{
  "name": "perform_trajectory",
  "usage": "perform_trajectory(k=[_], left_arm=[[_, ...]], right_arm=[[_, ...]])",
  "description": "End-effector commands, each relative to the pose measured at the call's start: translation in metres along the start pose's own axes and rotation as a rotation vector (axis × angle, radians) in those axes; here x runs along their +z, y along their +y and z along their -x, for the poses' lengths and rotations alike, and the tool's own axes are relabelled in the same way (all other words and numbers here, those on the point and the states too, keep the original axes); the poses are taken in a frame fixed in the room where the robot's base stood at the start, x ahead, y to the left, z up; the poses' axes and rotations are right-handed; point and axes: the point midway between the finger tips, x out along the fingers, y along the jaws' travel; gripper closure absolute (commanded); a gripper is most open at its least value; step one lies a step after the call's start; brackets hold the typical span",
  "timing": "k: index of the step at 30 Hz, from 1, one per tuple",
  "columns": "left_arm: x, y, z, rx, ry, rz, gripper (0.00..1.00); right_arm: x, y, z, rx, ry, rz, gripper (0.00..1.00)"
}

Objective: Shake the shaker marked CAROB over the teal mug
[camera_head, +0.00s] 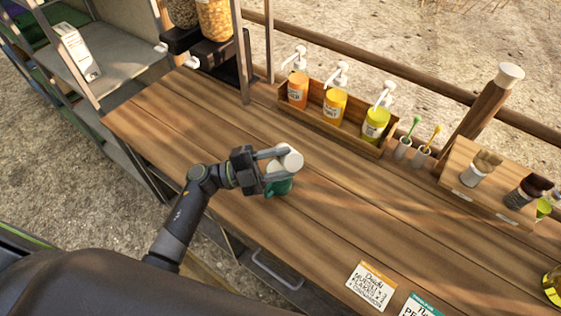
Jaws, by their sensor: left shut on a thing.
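My left gripper (286,161) is shut on a pale, whitish cylinder, the shaker (291,157), near the middle of the wooden counter. The shaker looks tilted, and no marking on it can be read in this view. The teal mug (280,187) shows just below the shaker and fingers, which hide much of its upper part. The shaker appears to be over the mug; the gap between them cannot be told. My right gripper is not in view.
A wooden box (318,119) with several pump bottles stands at the counter's back edge. Two small cups with spoons (403,149) are beside it. A slanted wooden rack (480,200) holds shakers at right. Cards (371,286) lie at the front. The counter's left part is clear.

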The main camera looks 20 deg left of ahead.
Motion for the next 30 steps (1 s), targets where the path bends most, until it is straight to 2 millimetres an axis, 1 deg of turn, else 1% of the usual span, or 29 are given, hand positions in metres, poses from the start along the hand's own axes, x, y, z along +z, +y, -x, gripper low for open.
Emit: perform_trajectory(k=[1, 3, 6, 9, 17, 19, 27, 30], left_arm=[[-0.006, -0.013, -0.004, 0.000, 0.001, -0.001, 0.82], [-0.012, -0.023, -0.006, 0.000, 0.001, -0.001, 0.82], [-0.018, -0.034, -0.009, 0.000, 0.000, -0.001, 0.82], [-0.019, -0.037, -0.010, 0.000, 0.000, 0.000, 0.82], [-0.017, -0.033, -0.009, 0.000, 0.000, 0.000, 0.82], [-0.015, -0.029, -0.008, 0.000, 0.000, 0.000, 0.82], [0.004, 0.006, 0.002, 0.000, 0.000, 0.001, 0.82], [0.006, 0.011, 0.003, 0.000, 0.000, 0.000, 0.82]], right_arm=[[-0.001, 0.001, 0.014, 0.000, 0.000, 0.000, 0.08], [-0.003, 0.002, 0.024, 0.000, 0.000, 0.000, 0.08], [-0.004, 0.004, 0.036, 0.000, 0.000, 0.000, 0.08], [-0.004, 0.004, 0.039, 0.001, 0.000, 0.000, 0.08], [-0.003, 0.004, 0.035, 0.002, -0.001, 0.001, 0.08], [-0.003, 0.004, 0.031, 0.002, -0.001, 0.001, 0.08], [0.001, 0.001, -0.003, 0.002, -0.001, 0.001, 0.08], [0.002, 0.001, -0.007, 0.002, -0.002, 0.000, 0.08]])
